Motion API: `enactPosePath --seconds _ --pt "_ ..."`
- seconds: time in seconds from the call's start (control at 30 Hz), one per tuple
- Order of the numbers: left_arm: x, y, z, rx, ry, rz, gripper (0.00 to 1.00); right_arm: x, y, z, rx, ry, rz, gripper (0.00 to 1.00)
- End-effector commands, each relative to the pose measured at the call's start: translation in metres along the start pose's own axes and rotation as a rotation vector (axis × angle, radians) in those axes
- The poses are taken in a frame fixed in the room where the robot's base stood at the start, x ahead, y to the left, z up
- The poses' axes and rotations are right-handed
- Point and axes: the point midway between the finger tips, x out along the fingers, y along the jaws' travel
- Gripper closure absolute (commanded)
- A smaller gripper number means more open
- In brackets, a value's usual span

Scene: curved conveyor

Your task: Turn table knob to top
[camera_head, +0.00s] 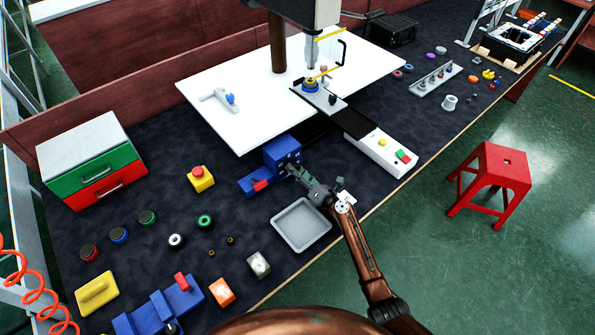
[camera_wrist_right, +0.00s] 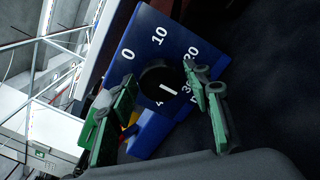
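The round black knob (camera_wrist_right: 158,82) sits on a blue panel (camera_wrist_right: 148,48) printed with white numbers, 0, 10 and 20 clearly legible. Its short white mark lies right of its centre, towards the partly hidden number that looks like 30. In the head view the panel belongs to a blue box (camera_head: 283,150) at the front edge of the white table. My right gripper (camera_head: 295,174) is close in front of that box. In the right wrist view its green fingers (camera_wrist_right: 160,80) are apart, one on each side of the knob, with nothing gripped; contact cannot be told. My left gripper is not in view.
A grey tray (camera_head: 301,225) lies just below my right gripper. A white button box (camera_head: 382,152) is to the right. A blue base with a red lever (camera_head: 260,185) is left of the gripper. A yellow box with a red button (camera_head: 200,178) stands further left.

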Motion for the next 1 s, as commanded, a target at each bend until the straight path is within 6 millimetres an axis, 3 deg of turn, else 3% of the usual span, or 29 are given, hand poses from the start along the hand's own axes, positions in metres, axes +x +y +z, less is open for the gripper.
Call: enactPosePath --seconds 0.5,0.77,1.0 --pt "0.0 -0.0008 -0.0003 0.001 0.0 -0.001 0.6 0.0001 0.0001 -0.0001 0.0 0.0 0.0 0.91" --pt "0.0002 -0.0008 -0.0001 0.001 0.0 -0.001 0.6 0.0 0.0 -0.0001 -0.032 0.0 0.0 0.91" --pt "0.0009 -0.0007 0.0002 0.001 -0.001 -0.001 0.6 -0.0002 0.0 0.0002 -0.16 -0.001 0.0 0.91"
